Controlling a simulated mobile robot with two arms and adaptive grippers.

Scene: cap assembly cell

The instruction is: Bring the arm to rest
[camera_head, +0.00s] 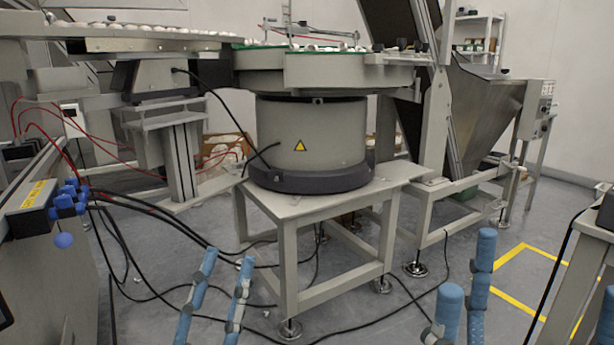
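My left gripper (224,268) shows at the bottom, left of the middle. Its two blue and pale fingers point up and stand apart, with bare floor between them; it holds nothing that I can see. On the right at the bottom, blue rounded parts of mine (480,275) stand close together, one taller than the other. They look like my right gripper's fingers, but the lower part is cut off by the frame edge and the gap between them is unclear. I see nothing held there.
A round feeder bowl (310,140) stands on a grey metal table (295,205) ahead. A steel hopper (485,105) is at the right. Blue knobs (68,205) sit on a station at the left. Black cables (185,235) lie on the floor; yellow lines (510,300) mark it.

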